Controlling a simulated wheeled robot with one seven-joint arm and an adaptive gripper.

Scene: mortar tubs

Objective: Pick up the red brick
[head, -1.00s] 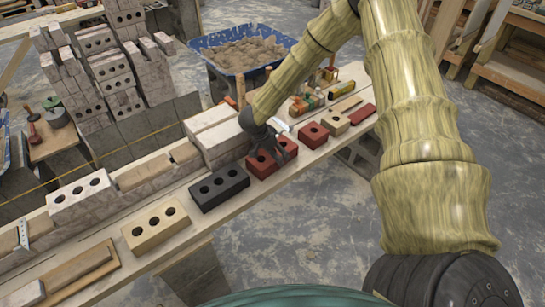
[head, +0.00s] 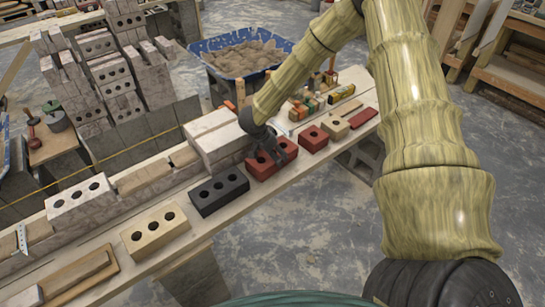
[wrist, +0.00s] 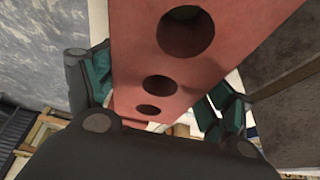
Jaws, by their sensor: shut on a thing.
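The red brick (head: 259,171), with three round holes, is on the plank between the black brick (head: 219,191) and a smaller red block (head: 314,138). My gripper (head: 271,153) is over it from above and covers part of its top. In the wrist view the red brick (wrist: 135,62) runs between the fingers of my gripper (wrist: 158,95), one on each long side. The gripper is shut on it. I cannot tell whether its underside is clear of the plank.
A low block wall with a pale block (head: 218,143) on it runs close behind the brick. A cream brick (head: 154,231) lies front left on the plank (head: 205,232). A blue tub of mortar (head: 205,46) stands beyond. Open floor lies in front.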

